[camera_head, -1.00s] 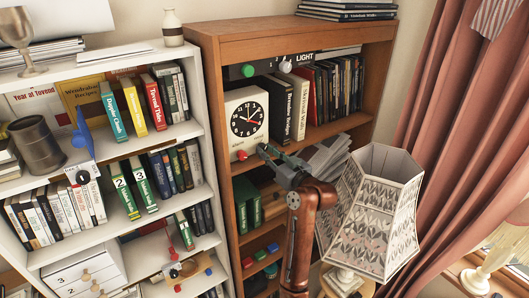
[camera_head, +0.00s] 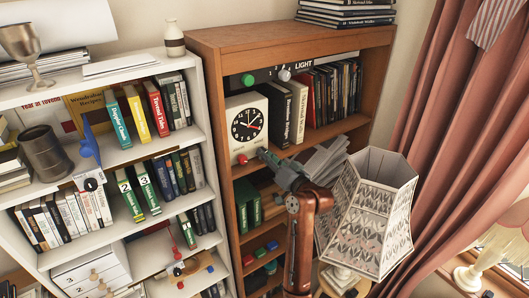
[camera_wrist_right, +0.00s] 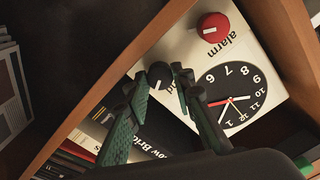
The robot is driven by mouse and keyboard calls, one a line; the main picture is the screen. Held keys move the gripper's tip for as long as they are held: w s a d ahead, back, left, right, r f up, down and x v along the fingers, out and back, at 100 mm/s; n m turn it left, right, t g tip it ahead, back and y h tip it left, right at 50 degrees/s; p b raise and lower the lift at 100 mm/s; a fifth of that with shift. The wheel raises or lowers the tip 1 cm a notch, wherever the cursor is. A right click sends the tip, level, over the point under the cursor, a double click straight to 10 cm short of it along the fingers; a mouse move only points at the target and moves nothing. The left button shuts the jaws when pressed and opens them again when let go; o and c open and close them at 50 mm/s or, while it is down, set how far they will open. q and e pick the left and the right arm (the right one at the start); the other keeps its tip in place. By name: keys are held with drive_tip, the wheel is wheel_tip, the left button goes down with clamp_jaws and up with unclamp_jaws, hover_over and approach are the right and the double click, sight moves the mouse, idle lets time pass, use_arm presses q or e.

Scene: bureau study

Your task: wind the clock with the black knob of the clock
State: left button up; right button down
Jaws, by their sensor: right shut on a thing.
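The cream alarm clock (camera_head: 237,107) with a black dial stands on a shelf of the brown bookcase. Its red knob (camera_head: 241,159) is at the lower left of its front. In the right wrist view the clock face (camera_wrist_right: 232,92) appears rotated, with the red knob (camera_wrist_right: 213,27) above it. The black knob (camera_wrist_right: 160,75) with a white mark lies between the fingertips of my right gripper (camera_wrist_right: 162,80). In the head view my right gripper (camera_head: 268,158) is at the clock's lower right corner, shut on the black knob, which it largely hides there. My left gripper is not in view.
Books (camera_head: 298,108) stand close to the right of the clock. A patterned lampshade (camera_head: 370,210) stands right beside my right arm. A white bookcase (camera_head: 130,155) is at left.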

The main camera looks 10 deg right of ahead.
drive_tip(key=shift+r+m+p, duration=0.15)
drive_tip(key=shift+m+p, duration=0.35)
drive_tip(key=shift+m, duration=0.2)
drive_tip(key=c, duration=1.7)
unclamp_jaws()
drive_tip(key=shift+s, duration=0.1)
drive_tip(key=shift+o, duration=0.2)
drive_tip(key=v, duration=1.2)
